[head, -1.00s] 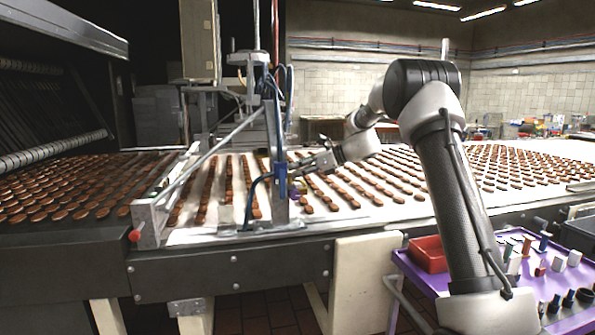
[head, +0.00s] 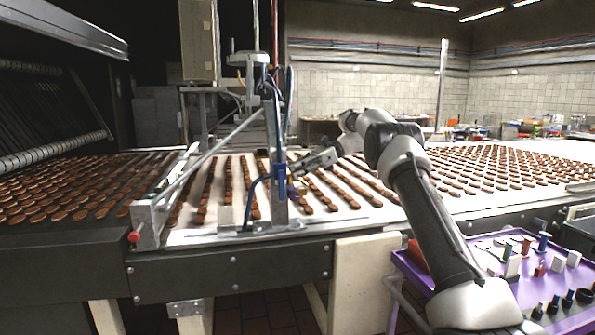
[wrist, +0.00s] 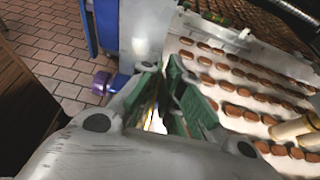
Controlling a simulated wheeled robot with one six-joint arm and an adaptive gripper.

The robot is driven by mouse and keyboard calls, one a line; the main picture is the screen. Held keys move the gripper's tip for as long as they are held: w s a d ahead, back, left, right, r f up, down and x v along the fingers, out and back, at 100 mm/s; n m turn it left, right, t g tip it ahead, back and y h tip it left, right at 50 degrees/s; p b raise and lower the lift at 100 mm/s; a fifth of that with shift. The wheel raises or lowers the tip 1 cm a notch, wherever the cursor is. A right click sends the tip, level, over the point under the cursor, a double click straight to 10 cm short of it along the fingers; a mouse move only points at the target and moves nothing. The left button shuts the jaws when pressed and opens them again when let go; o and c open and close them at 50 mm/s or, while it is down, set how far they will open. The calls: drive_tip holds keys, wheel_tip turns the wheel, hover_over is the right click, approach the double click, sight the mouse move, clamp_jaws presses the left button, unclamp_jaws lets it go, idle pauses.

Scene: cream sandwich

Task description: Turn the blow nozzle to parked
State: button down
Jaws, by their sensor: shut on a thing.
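My gripper (head: 297,168) reaches from the right to the upright metal post (head: 277,150) at the front edge of the belt. In the wrist view the green-padded fingers (wrist: 165,82) are close together, shut on the blow nozzle at the post. The nozzle is almost wholly hidden between the pads, so its angle cannot be told. A small purple part (wrist: 103,82) shows beside the post, left of the fingers. A blue hose (head: 250,192) curves along the post's left side.
Rows of brown biscuits (head: 337,188) lie on the white belt just beyond and right of my gripper. A slanting metal bar (head: 215,150) runs left of the post. A purple-topped cart (head: 425,277) with small items stands front right.

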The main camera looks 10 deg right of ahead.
drive_tip(key=shift+w+a+r+n+g, duration=0.15)
drive_tip(key=shift+w+n+g, duration=0.3)
drive_tip(key=shift+n+g, duration=0.3)
drive_tip(key=shift+g, duration=0.25)
drive_tip(key=shift+s+n, duration=0.25)
drive_tip(key=c, duration=1.9)
unclamp_jaws()
drive_tip(key=shift+f, duration=0.2)
drive_tip(key=shift+r, duration=0.1)
